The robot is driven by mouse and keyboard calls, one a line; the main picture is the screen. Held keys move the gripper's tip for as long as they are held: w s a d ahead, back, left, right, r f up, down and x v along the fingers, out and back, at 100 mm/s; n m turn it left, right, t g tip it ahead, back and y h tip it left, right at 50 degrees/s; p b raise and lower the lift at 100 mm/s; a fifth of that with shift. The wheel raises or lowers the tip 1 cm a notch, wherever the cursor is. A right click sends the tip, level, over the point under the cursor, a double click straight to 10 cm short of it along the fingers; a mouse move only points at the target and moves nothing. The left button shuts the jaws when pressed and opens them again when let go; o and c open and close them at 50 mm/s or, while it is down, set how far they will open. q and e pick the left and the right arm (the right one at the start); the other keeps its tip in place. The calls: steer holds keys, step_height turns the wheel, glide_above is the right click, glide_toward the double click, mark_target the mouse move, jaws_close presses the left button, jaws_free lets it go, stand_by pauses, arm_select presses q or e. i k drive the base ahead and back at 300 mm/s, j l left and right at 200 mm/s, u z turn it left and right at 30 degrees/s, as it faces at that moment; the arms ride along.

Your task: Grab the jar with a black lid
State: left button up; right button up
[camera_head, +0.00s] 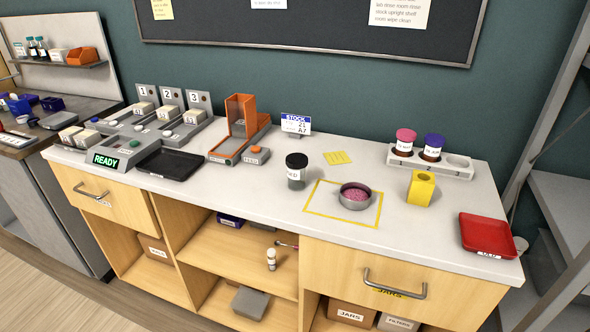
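The jar with a black lid (296,171) stands upright on the white counter, just left of a yellow taped square. Its body is grey with a white label whose lettering is too small to read surely. Nothing touches it. Neither of my grippers shows in the head view.
A round metal dish with pink contents (355,196) sits inside the yellow taped square (323,210). A rack (432,164) holds a pink-lidded jar (404,141) and a blue-lidded jar (432,147). A yellow block (421,188), red tray (487,234), orange-framed stand (240,120) and black tray (168,162) stand around.

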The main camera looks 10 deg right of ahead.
mark_target(296, 179)
steer(key=i+j, duration=0.3)
steer(key=j, duration=0.15)
steer(key=i+j, duration=0.35)
steer(key=i+j+z, duration=0.1)
steer(key=z, duration=0.35)
steer(key=j+z, duration=0.15)
steer(key=z, duration=0.25)
steer(key=j+z, duration=0.2)
steer(key=z, duration=0.25)
steer(key=i, duration=0.05)
